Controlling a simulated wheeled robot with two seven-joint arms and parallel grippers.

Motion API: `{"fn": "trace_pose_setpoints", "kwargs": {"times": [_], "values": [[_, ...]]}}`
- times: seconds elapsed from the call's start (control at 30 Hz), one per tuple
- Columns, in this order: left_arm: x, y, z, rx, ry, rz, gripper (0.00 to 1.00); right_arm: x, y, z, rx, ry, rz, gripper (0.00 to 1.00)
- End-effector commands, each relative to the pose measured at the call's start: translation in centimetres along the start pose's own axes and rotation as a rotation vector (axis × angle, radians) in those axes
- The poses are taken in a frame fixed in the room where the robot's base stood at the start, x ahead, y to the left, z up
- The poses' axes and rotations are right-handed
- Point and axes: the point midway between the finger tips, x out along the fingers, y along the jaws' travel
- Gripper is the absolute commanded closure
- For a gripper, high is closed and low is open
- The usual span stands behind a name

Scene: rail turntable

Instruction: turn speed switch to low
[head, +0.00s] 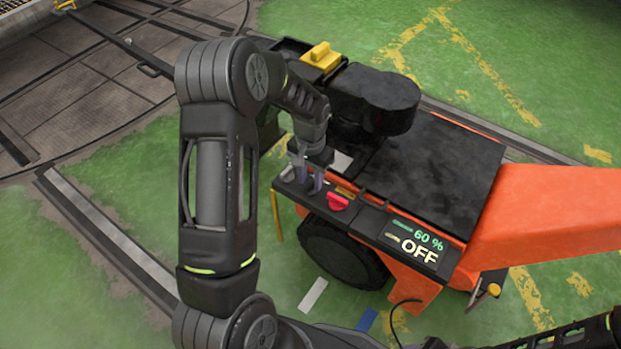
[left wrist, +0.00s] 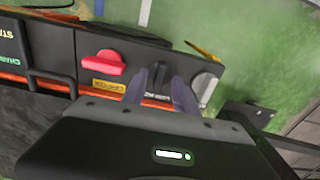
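A machine's black control panel (head: 371,222) carries a small black switch lever (left wrist: 157,74), seen in the left wrist view, which I take to be the speed switch. My left gripper (head: 304,183) is over the panel's left end. In the left wrist view its two fingers (left wrist: 159,80) stand apart, one on each side of the lever, with a narrow gap visible. I cannot tell whether either finger touches it. The lettering by the lever is partly hidden and too small to read. In the head view the gripper hides the lever. My right gripper is not in view.
A red knob (head: 337,202) sits right of the gripper, with a yellow label near it. A pale grey knob (left wrist: 204,88) is on the other side. A display (head: 418,241) reads 60 % and OFF. An orange body part (head: 550,212) rises at right.

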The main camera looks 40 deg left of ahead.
Motion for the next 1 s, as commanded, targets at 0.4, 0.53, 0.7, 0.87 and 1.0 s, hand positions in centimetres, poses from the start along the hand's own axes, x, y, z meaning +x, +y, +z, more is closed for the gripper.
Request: {"fn": "trace_pose_setpoints", "kwargs": {"times": [0.4,0.53,0.7,0.87,1.0], "values": [[-6.3,0.0,-0.1,0.000,0.002,0.000,0.65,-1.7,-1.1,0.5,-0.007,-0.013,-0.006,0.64],[-7.3,0.0,-0.1,0.000,0.002,0.000,0.65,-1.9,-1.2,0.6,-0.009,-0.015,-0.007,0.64],[-7.5,0.0,0.0,0.000,0.000,0.000,0.65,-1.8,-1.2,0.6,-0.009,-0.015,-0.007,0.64],[-7.5,0.0,0.0,0.000,0.000,0.000,0.65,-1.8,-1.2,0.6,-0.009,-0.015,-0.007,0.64],[-7.4,0.0,0.0,0.000,0.000,0.000,0.65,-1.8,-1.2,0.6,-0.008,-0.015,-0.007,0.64]]}}
